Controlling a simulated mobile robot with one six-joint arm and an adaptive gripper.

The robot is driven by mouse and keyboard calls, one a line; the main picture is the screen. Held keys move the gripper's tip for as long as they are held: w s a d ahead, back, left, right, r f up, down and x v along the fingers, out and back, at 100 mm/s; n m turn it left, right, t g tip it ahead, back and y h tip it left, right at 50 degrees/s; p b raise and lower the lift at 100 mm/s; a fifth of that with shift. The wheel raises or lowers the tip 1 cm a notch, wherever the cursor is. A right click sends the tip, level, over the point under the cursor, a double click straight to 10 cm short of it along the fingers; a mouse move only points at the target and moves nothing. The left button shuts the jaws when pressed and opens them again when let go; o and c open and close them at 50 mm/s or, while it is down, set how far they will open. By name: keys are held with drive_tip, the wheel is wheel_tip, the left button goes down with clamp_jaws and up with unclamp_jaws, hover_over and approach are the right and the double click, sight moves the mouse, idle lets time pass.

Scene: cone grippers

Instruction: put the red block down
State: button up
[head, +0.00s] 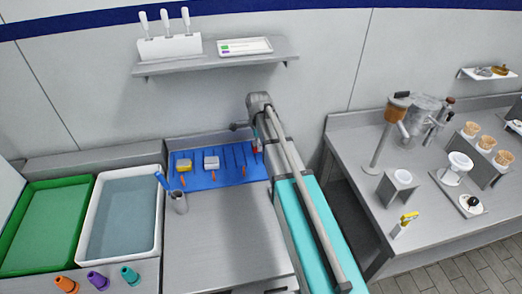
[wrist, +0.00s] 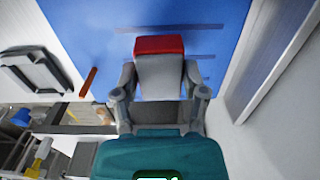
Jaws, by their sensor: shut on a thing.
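My gripper (wrist: 160,72) is shut on the red block (wrist: 160,45), whose red end shows beyond the fingertips in the wrist view. In the head view a small bit of red (head: 256,147) shows below my gripper, at the right end of the blue mat (head: 215,182); my arm hides part of it. The blue mat also fills the background behind the block in the wrist view (wrist: 110,30). I cannot tell whether the block touches the mat.
A grey cup (head: 179,202) with a blue-handled tool stands in front. A white basin (head: 92,245) is at left; the steel counter (head: 225,235) is clear.

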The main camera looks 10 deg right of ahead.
drive_tip(key=shift+f+b, duration=1.3)
drive_tip(key=shift+f, duration=0.3)
drive_tip(key=shift+f, duration=0.15)
drive_tip(key=o, duration=1.2)
wheel_tip(320, 180, up, 12)
drive_tip(key=p, duration=1.2)
drive_tip(key=shift+r, duration=0.2)
